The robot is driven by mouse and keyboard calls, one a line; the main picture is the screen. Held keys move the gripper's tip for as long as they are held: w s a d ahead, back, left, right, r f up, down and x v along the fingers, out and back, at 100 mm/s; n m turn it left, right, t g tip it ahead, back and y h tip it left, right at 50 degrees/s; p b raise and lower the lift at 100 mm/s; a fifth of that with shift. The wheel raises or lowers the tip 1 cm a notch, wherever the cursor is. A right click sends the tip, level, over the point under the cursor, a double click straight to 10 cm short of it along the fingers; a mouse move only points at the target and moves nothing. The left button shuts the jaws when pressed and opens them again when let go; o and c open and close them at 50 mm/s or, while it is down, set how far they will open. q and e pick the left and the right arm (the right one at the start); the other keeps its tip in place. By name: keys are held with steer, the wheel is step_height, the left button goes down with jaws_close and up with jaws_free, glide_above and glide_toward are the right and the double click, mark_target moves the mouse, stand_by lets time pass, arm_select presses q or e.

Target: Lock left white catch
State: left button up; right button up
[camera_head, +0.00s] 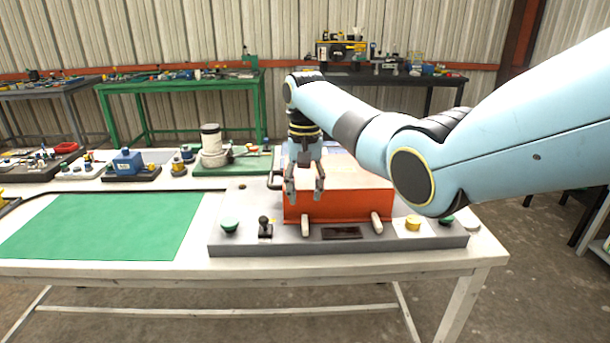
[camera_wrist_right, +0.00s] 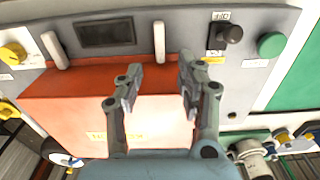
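The left white catch (camera_head: 305,224) stands on the grey panel at the front of the orange box (camera_head: 345,207). In the right wrist view, which is turned around, this catch (camera_wrist_right: 159,42) points toward the box, straight ahead of the fingers. The right white catch (camera_head: 377,223) stands farther right along the same front; it also shows in the wrist view (camera_wrist_right: 55,50). My right gripper (camera_head: 305,194) is open and empty, fingers pointing down, above the box's left front part and behind the left catch. It touches neither catch. My left gripper is not in view.
The grey panel (camera_head: 240,244) carries a green knob (camera_head: 229,225), a black knob (camera_head: 265,227), a dark window (camera_head: 341,232) and a yellow knob (camera_head: 413,223). A green mat (camera_head: 105,225) lies clear at the left. Several devices stand behind it.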

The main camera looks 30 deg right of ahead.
step_height(320, 180, up, 4)
steer(key=shift+r, duration=0.15)
stand_by(0.5)
steer(key=s+a+f+g+b, duration=0.1)
steer(key=s+f+g+b, duration=0.2)
steer(key=s+f, duration=1.35)
steer(key=s+a+f+g+b, duration=0.2)
steer(key=s+f, duration=1.1)
steer(key=f, duration=0.6)
steer(key=s+a+f+n+t+b, duration=0.1)
steer(key=s+f+n+b, duration=0.1)
steer(key=s+f, duration=0.7)
steer(key=s+f+n+b, duration=0.1)
steer(key=s+f, duration=0.4)
steer(key=s, duration=0.8)
steer(key=s+a+f+n+t+b, duration=0.1)
steer(key=s+f+n+b, duration=0.1)
steer(key=s+f, duration=0.7)
steer(key=w+t, duration=0.1)
steer(key=w+r+n+t, duration=0.1)
steer(key=w+t, duration=0.1)
steer(key=shift+w+d+r+n+t+h+p, duration=0.1)
steer(key=shift+w+r+n+t+h+p, duration=0.25)
steer(key=shift+w+n+t+h+p, duration=0.05)
